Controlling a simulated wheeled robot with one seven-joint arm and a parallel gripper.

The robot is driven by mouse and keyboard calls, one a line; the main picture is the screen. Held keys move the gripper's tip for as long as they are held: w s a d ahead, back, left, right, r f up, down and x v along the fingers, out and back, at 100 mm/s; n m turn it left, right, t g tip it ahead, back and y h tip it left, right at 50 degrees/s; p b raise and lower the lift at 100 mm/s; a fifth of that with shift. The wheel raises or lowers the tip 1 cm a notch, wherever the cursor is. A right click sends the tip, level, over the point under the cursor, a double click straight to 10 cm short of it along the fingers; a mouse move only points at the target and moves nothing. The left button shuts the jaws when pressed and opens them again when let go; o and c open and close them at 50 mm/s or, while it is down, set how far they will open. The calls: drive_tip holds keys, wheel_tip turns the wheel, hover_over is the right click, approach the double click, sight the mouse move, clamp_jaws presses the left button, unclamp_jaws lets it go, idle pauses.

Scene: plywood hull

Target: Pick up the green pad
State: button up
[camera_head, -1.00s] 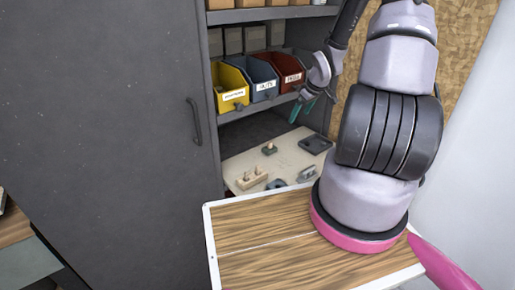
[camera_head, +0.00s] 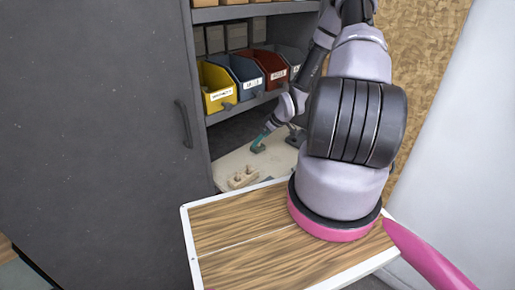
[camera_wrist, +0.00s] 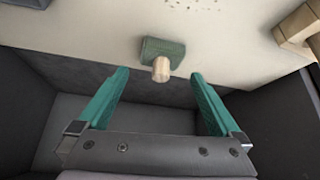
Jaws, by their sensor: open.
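The green pad (camera_wrist: 176,47) is a small dark green block with a pale wooden knob, lying on a light board in the wrist view. My gripper (camera_wrist: 160,75) is open, with a teal finger on each side. The pad lies just beyond the fingertips, roughly centred between them, and its knob points toward the gap. Nothing is held. In the head view my gripper (camera_head: 264,137) reaches down into the cabinet's lower level, and the pad (camera_head: 257,149) shows small and dark by the fingertips. Contact cannot be told there.
A wooden block with pegs (camera_head: 242,178) sits on the light board, left of the pad. Yellow (camera_head: 217,88), blue (camera_head: 243,78) and red (camera_head: 271,68) bins stand on the shelf above. The dark cabinet door (camera_head: 90,140) fills the left.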

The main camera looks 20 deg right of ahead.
drive_tip(key=x, duration=0.4)
drive_tip(key=shift+f, duration=0.1)
drive_tip(key=c, duration=1.3)
drive_tip(key=r, duration=0.7)
drive_tip(key=shift+s+d+r, duration=0.15)
drive_tip(key=shift+s+d, duration=0.05)
drive_tip(key=shift+c, duration=0.2)
drive_tip(key=s+d, duration=0.9)
drive_tip(key=s, duration=0.5)
drive_tip(key=shift+s+d, duration=0.3)
